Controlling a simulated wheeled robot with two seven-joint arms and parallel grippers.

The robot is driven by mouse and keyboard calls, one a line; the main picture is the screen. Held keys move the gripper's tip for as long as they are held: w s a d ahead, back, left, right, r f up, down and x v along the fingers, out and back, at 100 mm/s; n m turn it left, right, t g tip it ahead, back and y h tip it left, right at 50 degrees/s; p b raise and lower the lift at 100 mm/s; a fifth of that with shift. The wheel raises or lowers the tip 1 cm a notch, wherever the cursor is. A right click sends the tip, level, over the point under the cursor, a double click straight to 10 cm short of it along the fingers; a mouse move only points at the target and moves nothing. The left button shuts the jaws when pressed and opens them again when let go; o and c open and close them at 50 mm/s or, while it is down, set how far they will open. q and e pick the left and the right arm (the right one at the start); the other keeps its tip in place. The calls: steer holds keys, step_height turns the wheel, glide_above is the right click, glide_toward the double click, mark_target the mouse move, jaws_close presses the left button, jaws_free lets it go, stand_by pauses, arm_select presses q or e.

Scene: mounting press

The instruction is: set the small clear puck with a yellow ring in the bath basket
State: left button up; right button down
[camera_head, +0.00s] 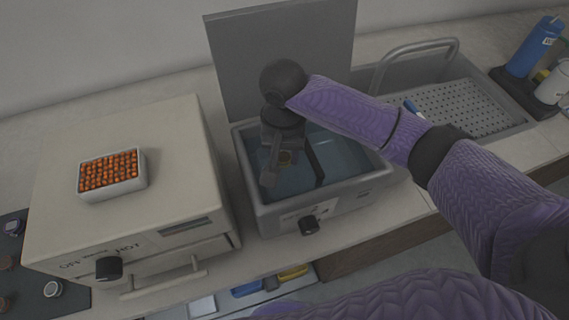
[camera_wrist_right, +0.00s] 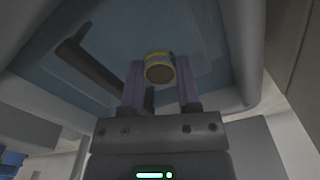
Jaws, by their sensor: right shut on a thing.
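The small puck (camera_wrist_right: 159,72) has a brownish face and a yellow ring. It sits between the two fingertips of my right gripper (camera_wrist_right: 160,82), which is shut on it in the right wrist view. In the head view my right gripper (camera_head: 277,172) points down over the open grey water bath (camera_head: 262,215), and the puck (camera_head: 287,157) shows as a small brown-yellow spot. A dark bar (camera_head: 316,162) lies in the bath to the right of the gripper; I cannot tell whether it belongs to the basket. The basket itself is not clear. My left gripper is not in view.
The bath's raised grey lid (camera_head: 283,55) stands behind my right arm. A beige oven-like box (camera_head: 150,235) stands close on the left, with a white tray of orange pieces (camera_head: 112,173) on top. A sink with a perforated drainer (camera_head: 460,108) lies to the right.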

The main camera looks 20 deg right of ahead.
mark_target(284, 178)
step_height(284, 178, down, 6)
steer(key=shift+r+b, duration=0.25)
steer(key=shift+b, duration=0.65)
steer(key=c, duration=0.6)
jaws_free()
step_height(284, 178, up, 12)
steer(key=p, duration=0.4)
steer(key=shift+p, duration=0.4)
steer(key=shift+r, duration=0.1)
